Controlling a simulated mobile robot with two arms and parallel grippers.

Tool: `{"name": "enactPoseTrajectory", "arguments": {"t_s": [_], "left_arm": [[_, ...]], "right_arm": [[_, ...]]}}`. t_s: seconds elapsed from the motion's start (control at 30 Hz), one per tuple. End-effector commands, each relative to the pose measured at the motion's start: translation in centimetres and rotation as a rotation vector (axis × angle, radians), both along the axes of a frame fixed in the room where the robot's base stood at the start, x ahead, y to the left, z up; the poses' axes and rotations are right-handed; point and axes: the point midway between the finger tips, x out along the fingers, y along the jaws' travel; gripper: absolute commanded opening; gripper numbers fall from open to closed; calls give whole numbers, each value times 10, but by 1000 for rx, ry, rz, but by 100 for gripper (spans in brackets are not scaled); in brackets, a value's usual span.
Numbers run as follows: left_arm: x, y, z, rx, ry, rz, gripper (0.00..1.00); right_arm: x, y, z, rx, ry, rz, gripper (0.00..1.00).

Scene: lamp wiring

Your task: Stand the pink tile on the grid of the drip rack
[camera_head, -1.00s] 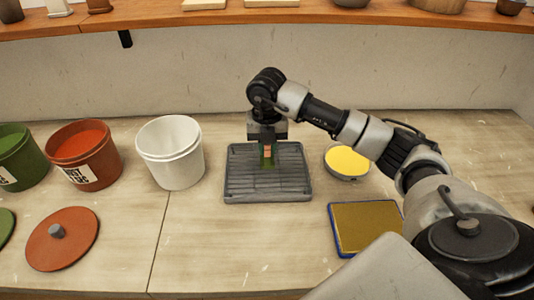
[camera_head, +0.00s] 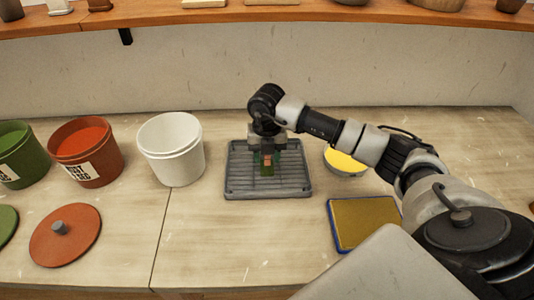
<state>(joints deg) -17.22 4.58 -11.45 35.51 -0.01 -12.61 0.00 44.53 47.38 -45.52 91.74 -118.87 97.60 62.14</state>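The drip rack (camera_head: 240,186) is a dark grey tray with a slatted grid, in the middle of the bench. My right gripper (camera_head: 267,161) points down over its middle. Its fingers look spread, with green showing on both sides. Between them is a small pinkish-brown tile (camera_head: 267,162) with some green on it. The tile appears upright at the grid; I cannot tell exactly where its lower edge touches. My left gripper is not in view.
White (camera_head: 172,151), red (camera_head: 88,155) and green (camera_head: 20,158) buckets stand left of the rack. A red lid (camera_head: 75,244) lies in front. A yellow-filled bowl (camera_head: 340,163) and a blue-edged yellow pad (camera_head: 362,222) lie to the right.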

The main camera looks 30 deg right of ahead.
Motion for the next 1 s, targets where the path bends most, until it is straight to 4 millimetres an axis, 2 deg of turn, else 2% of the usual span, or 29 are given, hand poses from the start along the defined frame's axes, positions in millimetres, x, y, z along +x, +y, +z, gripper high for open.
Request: {"name": "enactPoseTrajectory", "arguments": {"t_s": [0.27, 0.37, 0.73, 0.83, 1.0], "left_arm": [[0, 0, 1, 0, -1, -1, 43], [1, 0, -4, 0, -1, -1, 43], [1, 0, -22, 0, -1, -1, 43], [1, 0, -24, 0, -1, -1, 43], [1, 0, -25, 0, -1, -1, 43]], "right_arm": [[0, 0, 6, 0, -2, 0, 42], [1, 0, 19, 0, -5, 1, 42], [1, 0, 97, 0, -5, 0, 42], [1, 0, 111, 0, -4, 0, 42], [0, 0, 122, -1, -1, -1, 42]]}}
